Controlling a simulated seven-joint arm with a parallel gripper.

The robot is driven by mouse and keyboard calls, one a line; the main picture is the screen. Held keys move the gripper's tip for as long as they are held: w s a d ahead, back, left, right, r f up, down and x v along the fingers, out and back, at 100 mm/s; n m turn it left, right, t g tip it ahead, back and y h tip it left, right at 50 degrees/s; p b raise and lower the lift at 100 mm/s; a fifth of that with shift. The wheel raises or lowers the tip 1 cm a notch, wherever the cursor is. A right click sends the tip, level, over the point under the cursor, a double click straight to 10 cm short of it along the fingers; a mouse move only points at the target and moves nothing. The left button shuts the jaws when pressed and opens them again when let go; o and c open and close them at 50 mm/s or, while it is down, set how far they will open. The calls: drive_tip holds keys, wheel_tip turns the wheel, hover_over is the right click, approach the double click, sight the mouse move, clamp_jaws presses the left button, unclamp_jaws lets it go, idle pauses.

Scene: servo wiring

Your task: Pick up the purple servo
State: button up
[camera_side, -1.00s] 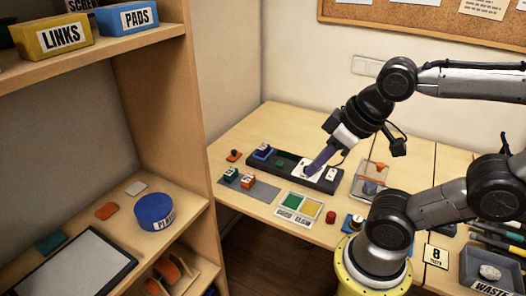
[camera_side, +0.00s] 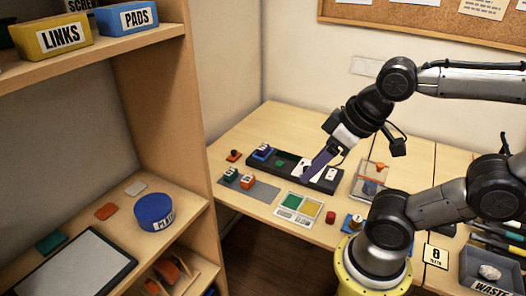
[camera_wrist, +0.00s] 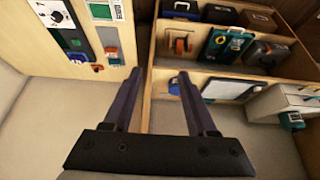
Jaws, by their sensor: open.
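No servo that I can clearly make out as purple shows in either view. A blue servo (camera_side: 263,152) sits at the left end of a black tray (camera_side: 282,172) on the bench. A teal servo (camera_side: 230,174) and a red servo (camera_side: 248,181) stand on a grey mat in front of it. My gripper (camera_side: 306,179) has dark purple fingers and hangs above the right part of the tray, hiding some of it. In the wrist view my gripper (camera_wrist: 162,86) has its fingers wide apart, with nothing between them.
A pad with green and yellow squares (camera_side: 299,206) and a red button (camera_side: 331,217) lie near the bench front. A clear box (camera_side: 371,176) stands right of the tray. A shelf unit (camera_side: 165,110) rises at left; its blue round tub (camera_side: 154,211) shows.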

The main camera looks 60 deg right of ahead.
drive_tip(key=shift+o, duration=1)
